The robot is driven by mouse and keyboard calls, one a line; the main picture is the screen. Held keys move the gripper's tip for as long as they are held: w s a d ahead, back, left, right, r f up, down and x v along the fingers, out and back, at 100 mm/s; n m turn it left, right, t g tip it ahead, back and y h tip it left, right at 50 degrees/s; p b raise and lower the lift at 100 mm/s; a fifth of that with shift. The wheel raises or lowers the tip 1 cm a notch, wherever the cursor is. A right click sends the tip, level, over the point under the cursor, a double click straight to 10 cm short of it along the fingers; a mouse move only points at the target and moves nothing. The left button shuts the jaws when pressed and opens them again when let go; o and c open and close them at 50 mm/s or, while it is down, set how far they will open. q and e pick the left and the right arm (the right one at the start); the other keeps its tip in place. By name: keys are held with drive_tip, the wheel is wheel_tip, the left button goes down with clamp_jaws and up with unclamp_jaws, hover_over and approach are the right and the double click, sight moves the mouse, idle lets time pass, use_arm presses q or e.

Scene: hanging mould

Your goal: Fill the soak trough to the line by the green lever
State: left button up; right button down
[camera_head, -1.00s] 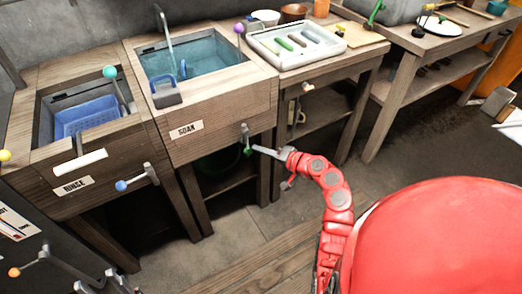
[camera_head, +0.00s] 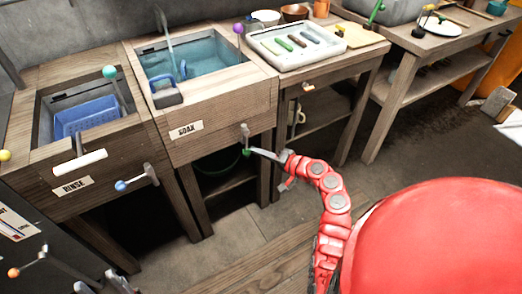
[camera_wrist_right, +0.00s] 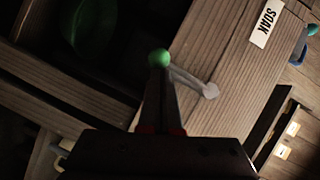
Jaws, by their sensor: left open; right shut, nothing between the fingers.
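The soak trough (camera_head: 222,118) is a wooden sink with blue water (camera_head: 205,57) in it, under a grey spout (camera_head: 162,20). I cannot make out its fill line. The green lever (camera_head: 246,152) hangs from its front, right of the SOAK label. Its green ball also shows in the right wrist view (camera_wrist_right: 158,57), with the grey lever arm running to a pivot. My right gripper (camera_head: 254,151) is shut and empty, its fingertips at the green ball, seemingly touching it. My left gripper (camera_head: 118,284) shows only partly at the bottom edge, open and away from the trough.
The rinse trough (camera_head: 62,176) stands left, with a blue basket (camera_head: 85,117) and a blue-balled lever (camera_head: 121,186). A white tray (camera_head: 262,47) sits on the bench to the right. An orange-balled lever (camera_head: 14,272) is at lower left. Floor before the trough is free.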

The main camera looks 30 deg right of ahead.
drive_tip(key=a+m, duration=0.1)
drive_tip(key=a+m+t+y, duration=0.1)
drive_tip(key=m, duration=0.1)
drive_tip(key=shift+a+f+t, duration=0.25)
drive_tip(key=shift+f+t, duration=0.05)
drive_tip(key=a+r+m+t+h, duration=0.2)
drive_tip(key=a+r+m+t, duration=0.2)
drive_tip(key=m, duration=1.1)
drive_tip(key=shift+s+a+r+t, duration=0.15)
drive_tip(key=shift+a+r+t, duration=0.15)
drive_tip(key=shift+a+t, duration=0.95)
drive_tip(key=shift+a+m+h, duration=0.1)
drive_tip(key=shift+m+h, duration=0.2)
drive_tip(key=shift+m, duration=0.1)
